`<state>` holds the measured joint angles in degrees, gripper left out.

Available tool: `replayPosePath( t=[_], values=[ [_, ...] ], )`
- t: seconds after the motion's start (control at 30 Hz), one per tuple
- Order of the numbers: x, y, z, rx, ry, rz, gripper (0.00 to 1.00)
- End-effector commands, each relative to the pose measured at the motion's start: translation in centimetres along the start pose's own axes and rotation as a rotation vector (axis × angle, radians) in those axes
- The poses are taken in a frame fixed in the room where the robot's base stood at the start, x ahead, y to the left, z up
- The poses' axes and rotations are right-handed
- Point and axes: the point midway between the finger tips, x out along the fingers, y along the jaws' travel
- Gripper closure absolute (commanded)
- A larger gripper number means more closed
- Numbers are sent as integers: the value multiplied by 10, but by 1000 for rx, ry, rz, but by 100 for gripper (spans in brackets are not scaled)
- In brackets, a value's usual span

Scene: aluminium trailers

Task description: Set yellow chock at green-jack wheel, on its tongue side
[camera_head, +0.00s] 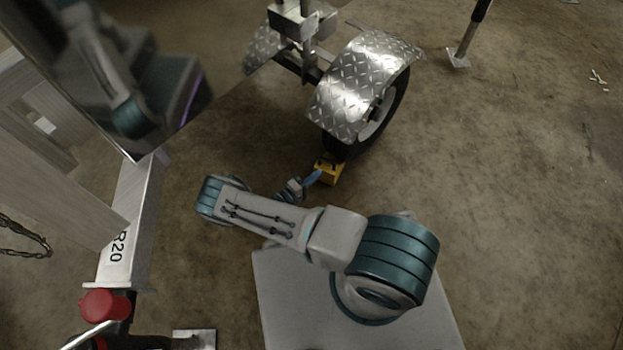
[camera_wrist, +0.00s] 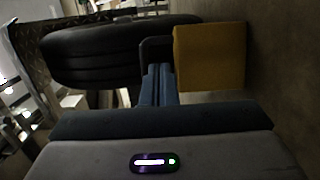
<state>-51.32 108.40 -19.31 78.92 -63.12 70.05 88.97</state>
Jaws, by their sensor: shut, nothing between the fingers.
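The yellow chock (camera_head: 329,173) sits on the floor at the near end of a trailer wheel (camera_head: 383,118) under a diamond-plate fender. In the head view it looks close against the tyre, but I cannot tell if they touch. In the wrist view the chock (camera_wrist: 210,57) is right of the black tyre (camera_wrist: 105,55), with its dark handle (camera_wrist: 150,48) toward the tyre. My gripper (camera_head: 314,178) is beside the chock; its blue fingers (camera_wrist: 158,82) are shut and empty, their tips close to the handle. No green jack is recognisable.
A silver trailer frame marked "R20" (camera_head: 125,220) with a red cap (camera_head: 105,304) stands at the left. A black-handled prop stand (camera_head: 466,42) is at the upper right. Chain hangs at the far left.

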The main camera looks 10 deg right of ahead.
Motion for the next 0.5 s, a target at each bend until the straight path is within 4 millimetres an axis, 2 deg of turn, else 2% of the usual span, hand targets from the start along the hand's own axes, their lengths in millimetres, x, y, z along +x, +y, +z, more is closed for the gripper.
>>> replayPosePath(
  t=[0.03, 0.2, 0.33, 0.5],
  values=[
    [11, -3, 1, -1, -4, 1, 100],
    [40, -2, 1, 0, -4, 0, 100],
    [54, -2, 0, -1, -3, -1, 100],
    [62, 0, 0, 0, -2, -1, 100]
  ],
)
